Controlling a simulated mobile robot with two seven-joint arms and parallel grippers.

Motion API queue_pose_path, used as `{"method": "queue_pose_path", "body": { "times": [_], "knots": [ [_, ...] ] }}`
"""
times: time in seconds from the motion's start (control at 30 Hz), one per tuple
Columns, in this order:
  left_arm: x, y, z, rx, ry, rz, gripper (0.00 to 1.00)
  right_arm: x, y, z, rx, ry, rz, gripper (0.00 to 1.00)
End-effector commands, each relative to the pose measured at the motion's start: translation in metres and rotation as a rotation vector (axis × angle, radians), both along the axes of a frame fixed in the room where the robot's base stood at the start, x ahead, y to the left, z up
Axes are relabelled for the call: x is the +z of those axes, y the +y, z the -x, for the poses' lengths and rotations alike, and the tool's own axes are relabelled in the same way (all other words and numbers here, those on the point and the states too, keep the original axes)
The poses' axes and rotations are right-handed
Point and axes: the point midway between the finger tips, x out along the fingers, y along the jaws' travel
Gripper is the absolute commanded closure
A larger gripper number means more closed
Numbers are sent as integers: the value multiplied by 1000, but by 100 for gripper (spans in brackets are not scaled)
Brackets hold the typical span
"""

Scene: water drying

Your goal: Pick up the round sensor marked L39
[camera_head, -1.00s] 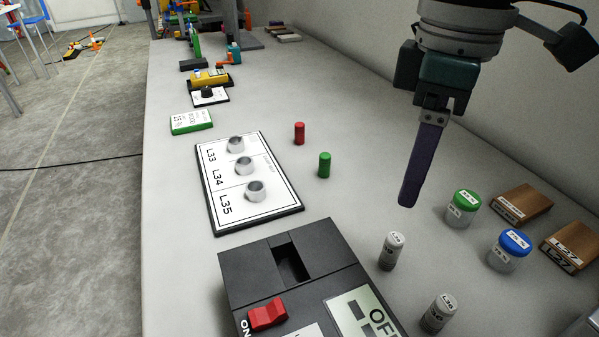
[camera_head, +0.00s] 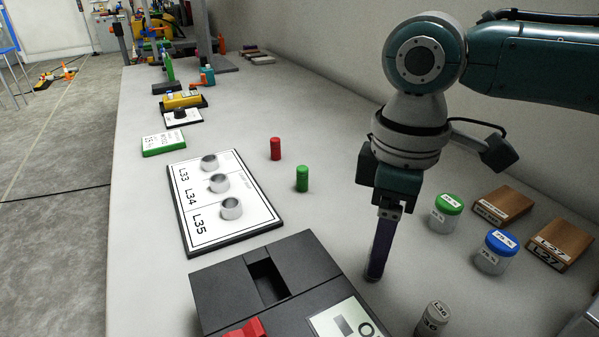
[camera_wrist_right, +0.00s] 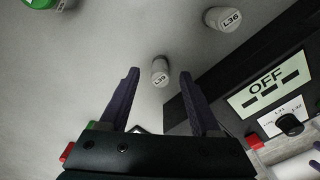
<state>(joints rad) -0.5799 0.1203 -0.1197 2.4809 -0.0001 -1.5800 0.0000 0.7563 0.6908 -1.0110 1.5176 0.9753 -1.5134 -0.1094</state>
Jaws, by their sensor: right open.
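The round sensor marked L39 (camera_wrist_right: 160,72) is a small grey-white cylinder with a labelled top. In the right wrist view it shows between and just beyond the fingertips, with space on both sides. In the head view it is hidden behind my right gripper (camera_head: 376,274), which points down beside the black device. In the wrist view the right gripper (camera_wrist_right: 159,82) is open, its two purple fingers apart and empty.
A similar sensor marked L36 (camera_head: 432,318) stands close by. The black device (camera_head: 275,285) with an OFF display is to the left. Green-lidded (camera_head: 446,212) and blue-lidded (camera_head: 495,251) jars and wooden blocks (camera_head: 503,205) stand to the right. A labelled board (camera_head: 218,225) lies further left.

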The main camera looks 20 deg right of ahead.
Motion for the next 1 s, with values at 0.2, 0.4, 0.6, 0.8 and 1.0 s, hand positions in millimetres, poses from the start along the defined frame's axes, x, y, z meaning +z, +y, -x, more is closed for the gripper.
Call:
{"method": "queue_pose_path", "body": {
  "times": [0.2,0.4,0.6,0.8,1.0],
  "knots": [
    [0,0,0,0,0,0,0,0,0,0,1,1,-1,51],
    [0,0,0,0,1,0,0,1,0,0,1,0,-1,73],
    [0,0,0,0,1,0,0,1,0,0,1,0,-1,96],
    [0,0,0,0,1,0,0,1,0,0,1,0,-1,100],
    [0,0,0,0,1,0,0,1,0,0,1,0,-1,100]
  ]
}}
